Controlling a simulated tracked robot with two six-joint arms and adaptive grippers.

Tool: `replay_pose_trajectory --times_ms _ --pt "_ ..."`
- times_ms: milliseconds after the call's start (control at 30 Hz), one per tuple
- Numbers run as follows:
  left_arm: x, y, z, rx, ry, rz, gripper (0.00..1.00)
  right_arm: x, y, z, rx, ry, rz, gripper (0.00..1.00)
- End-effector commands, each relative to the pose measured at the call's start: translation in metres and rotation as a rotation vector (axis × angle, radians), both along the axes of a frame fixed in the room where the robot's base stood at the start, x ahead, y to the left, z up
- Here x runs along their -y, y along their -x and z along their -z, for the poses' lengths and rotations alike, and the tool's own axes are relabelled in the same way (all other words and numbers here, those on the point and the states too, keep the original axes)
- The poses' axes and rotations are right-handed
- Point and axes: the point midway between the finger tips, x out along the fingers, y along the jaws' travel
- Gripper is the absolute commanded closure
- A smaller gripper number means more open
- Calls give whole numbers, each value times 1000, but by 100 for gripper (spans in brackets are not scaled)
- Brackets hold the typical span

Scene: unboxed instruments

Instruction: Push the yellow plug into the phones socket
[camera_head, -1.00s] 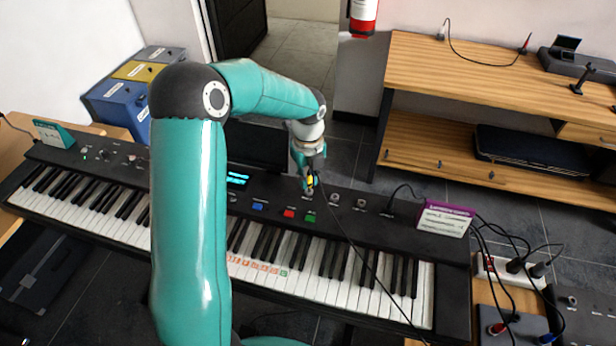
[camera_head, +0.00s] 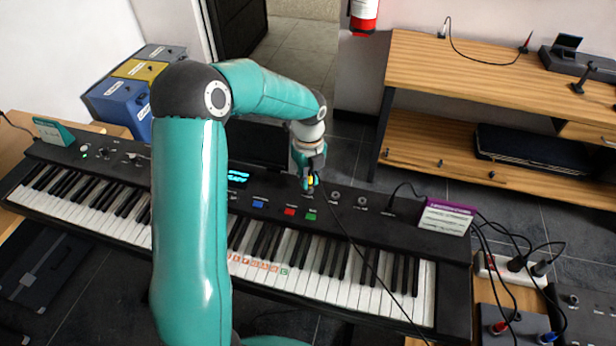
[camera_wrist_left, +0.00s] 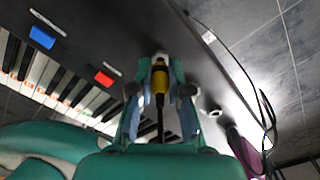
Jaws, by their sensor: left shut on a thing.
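The yellow plug (camera_head: 310,181) is held in my left gripper (camera_head: 309,182), over the rear panel of the black keyboard (camera_head: 400,225). In the left wrist view the yellow plug (camera_wrist_left: 160,82) sits between the two fingers of the left gripper (camera_wrist_left: 160,75), with its black cable running back towards the camera. The plug's tip is at a round socket at the panel, but the fingers hide whether it is in. Two more round sockets (camera_head: 335,195) lie just right of the gripper. Their labels are too small to read. My right gripper is not in view.
Blue, red and green buttons (camera_head: 289,211) sit in front of the gripper. A purple and white card (camera_head: 447,216) stands at the panel's right end. A power strip (camera_head: 512,262) with several plugs lies at the right. The plug's cable crosses the keys.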

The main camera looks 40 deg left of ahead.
Motion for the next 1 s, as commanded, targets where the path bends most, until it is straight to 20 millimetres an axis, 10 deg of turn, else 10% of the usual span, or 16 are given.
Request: replay_pose_trajectory --times_ms 900,1000 --pt "0 1 14 -2 0 0 100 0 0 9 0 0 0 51" --pt "0 1 15 -2 1 0 70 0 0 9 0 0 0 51"
